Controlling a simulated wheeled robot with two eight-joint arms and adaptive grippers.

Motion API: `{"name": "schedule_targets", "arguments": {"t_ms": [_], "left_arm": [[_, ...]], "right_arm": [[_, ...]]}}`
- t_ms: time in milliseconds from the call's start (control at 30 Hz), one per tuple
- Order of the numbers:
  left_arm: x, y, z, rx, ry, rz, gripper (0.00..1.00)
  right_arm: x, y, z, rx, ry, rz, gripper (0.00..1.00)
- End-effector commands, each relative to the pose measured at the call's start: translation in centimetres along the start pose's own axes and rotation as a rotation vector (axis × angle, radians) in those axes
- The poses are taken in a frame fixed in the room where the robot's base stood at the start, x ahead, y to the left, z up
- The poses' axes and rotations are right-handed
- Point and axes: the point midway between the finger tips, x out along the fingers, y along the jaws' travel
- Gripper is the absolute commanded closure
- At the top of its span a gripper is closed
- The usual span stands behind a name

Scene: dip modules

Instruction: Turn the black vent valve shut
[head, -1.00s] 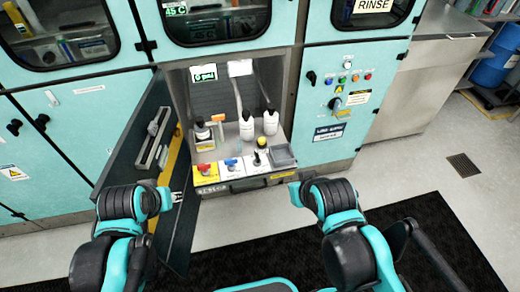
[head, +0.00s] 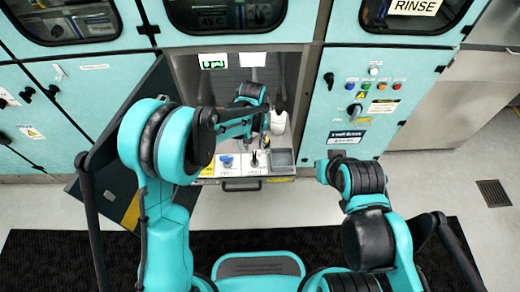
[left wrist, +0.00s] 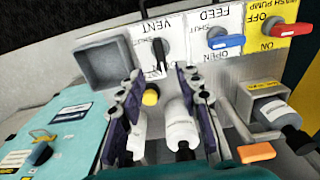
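The black vent valve (left wrist: 161,50) sits on the white VENT plate on the front ledge, its handle running up and down in the left wrist view. In the head view it is a small dark handle (head: 255,158). My left gripper (left wrist: 160,75) is open, with its fingertips on either side just short of the valve and nothing between them. In the head view the left gripper (head: 252,135) reaches down into the compartment, partly hidden by its own arm. My right gripper (head: 322,172) hangs empty outside, right of the ledge; its finger gap is unclear.
The blue FEED valve (left wrist: 225,41) and red wash-pump valve (left wrist: 290,28) sit beside the vent valve. White bottles (left wrist: 182,130), a yellow cap (left wrist: 151,97) and a grey tray (left wrist: 103,62) are close. The dark door (head: 135,130) stands open at left.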

Motion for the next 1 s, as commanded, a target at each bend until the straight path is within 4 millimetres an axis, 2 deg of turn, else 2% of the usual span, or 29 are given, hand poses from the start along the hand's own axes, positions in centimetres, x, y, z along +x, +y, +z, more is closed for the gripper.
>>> {"name": "schedule_targets", "arguments": {"t_ms": [433, 600, 867, 1000], "left_arm": [[6.7, 0.0, 0.0, 0.0, -0.001, 0.0, 0.66], [7.7, 0.0, 0.0, 0.0, 0.0, 0.0, 0.66], [7.7, 0.0, 0.0, 0.0, 0.0, 0.0, 0.66], [7.7, 0.0, 0.0, 0.0, 0.0, 0.0, 1.0]], "right_arm": [[2.1, 0.0, 1.5, 0.0, 0.0, 0.0, 1.0], [2.4, 0.0, 1.7, 0.0, 0.0, 0.0, 1.0], [2.3, 0.0, 1.6, 0.0, 0.0, 0.0, 1.0], [2.3, 0.0, 1.7, 0.0, 0.0, 0.0, 1.0]]}}
